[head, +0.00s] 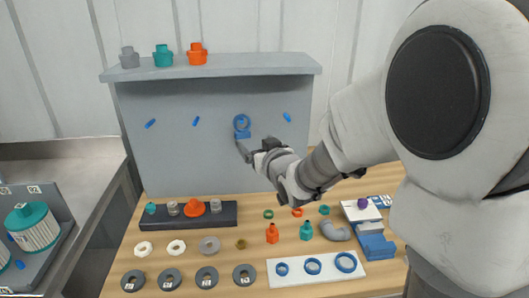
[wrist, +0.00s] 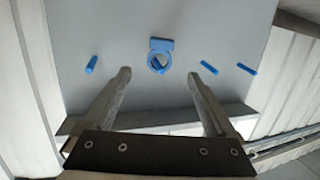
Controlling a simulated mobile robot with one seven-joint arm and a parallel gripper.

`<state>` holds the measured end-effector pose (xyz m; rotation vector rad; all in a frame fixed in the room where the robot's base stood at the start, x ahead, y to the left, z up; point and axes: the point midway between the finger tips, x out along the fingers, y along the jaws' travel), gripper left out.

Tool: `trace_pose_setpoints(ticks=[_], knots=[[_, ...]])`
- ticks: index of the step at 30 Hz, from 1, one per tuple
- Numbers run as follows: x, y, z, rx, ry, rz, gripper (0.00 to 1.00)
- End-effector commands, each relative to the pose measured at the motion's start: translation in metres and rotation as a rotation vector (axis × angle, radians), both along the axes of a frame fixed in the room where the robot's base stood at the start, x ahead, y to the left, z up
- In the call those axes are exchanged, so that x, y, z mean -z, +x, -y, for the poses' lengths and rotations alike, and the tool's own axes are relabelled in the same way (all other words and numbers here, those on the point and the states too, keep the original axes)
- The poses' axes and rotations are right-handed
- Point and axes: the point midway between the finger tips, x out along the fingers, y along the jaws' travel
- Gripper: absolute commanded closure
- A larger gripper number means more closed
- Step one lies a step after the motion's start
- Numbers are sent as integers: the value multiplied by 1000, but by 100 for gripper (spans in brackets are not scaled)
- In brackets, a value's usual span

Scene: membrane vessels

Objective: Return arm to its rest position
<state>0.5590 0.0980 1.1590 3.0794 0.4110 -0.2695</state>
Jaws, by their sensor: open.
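My gripper (head: 241,150) is held up in front of the grey back panel (head: 160,160), over the wooden table. In the wrist view my gripper (wrist: 158,75) shows two fingers spread wide apart, with nothing between them. A blue ring with a flat tab (head: 242,125) is on the panel just beyond the fingertips; it also shows in the wrist view (wrist: 160,45). A small gap from fingers to ring cannot be judged exactly. My arm reaches in from the right and hides part of the panel and table.
A shelf (head: 260,70) tops the panel, bearing grey, teal and orange fittings. Blue pegs (head: 150,124) stick out of the panel. Below, the table holds a dark rack (head: 175,222), washers (head: 209,245), small bottles (head: 272,233) and a white ring board (head: 290,282). A filter tray (head: 60,200) stands left.

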Motion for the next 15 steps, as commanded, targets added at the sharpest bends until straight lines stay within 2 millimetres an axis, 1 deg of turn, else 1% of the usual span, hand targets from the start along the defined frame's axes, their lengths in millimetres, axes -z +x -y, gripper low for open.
trace_pose_setpoints(ticks=[1, 3, 6, 9, 15], knots=[[-3, -9, 3, 0, 0, 3, 9], [-4, -20, 6, 0, 0, 3, 9], [-7, -32, 9, 1, 0, 2, 9], [-8, -41, 12, 1, 0, 2, 9], [-10, -50, 16, 8, -5, -10, 9]])
